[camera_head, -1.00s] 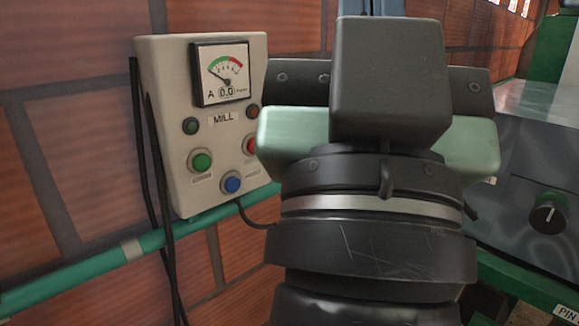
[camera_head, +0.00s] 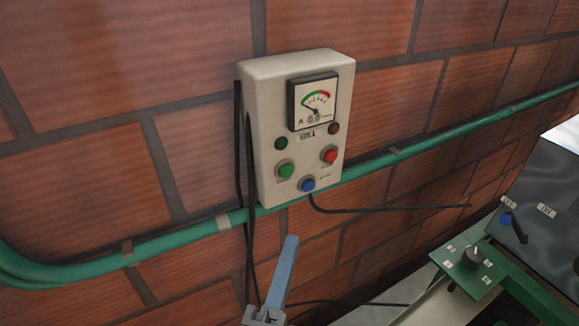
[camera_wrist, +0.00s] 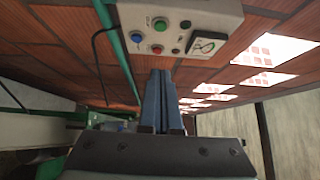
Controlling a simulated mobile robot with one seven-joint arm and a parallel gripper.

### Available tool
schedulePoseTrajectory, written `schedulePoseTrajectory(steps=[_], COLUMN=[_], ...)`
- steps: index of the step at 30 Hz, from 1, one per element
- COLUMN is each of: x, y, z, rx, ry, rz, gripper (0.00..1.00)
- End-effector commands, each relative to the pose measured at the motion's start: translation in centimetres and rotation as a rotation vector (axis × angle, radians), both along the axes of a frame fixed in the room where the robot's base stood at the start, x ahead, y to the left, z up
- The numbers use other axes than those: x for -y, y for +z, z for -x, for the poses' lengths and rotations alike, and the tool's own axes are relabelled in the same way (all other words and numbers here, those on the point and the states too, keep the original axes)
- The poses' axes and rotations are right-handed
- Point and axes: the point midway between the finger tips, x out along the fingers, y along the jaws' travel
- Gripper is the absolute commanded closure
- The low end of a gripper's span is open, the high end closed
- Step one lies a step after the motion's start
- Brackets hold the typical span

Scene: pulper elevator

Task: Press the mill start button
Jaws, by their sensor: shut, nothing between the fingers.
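The cream mill control box (camera_head: 265,130) hangs on the brick wall, with an ammeter (camera_head: 314,102) at its top. Its lower face carries a large green button (camera_head: 286,170), a red button (camera_head: 330,155) and a blue button (camera_head: 307,184). In the wrist view the box is turned over at the top, with green (camera_wrist: 136,38), red (camera_wrist: 157,49) and blue (camera_wrist: 160,24) buttons. My gripper (camera_head: 291,240) is below the box in the head view, apart from the buttons. In the wrist view its blue-grey fingers (camera_wrist: 162,72) are together and empty, pointing toward the box.
A green pipe (camera_head: 180,236) runs along the wall just below and behind the box. Black cables (camera_head: 243,220) hang at its left, and one (camera_head: 390,209) runs right. A green machine frame with a black knob (camera_head: 472,258) stands at lower right.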

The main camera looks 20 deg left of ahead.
Motion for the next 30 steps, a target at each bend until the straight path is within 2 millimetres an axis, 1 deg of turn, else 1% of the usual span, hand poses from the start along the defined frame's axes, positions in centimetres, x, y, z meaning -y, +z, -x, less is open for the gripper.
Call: schedulePoseTrajectory(steps=[3,14,17,25,30], x=[-0.2,-0.1,-0.2,-0.6,-1.0], y=[-0.3,-0.4,-0.5,-0.6,-0.4], z=[0.3,0.1,-0.4,-2.4,-4.3], rx=[-0.015,-0.013,-0.009,-0.008,-0.008], ry=[0.005,0.004,0.002,0.005,0.003], rz=[-0.023,-0.023,-0.024,-0.025,-0.024], gripper=[1.00,1.00,1.00,1.00,1.00])
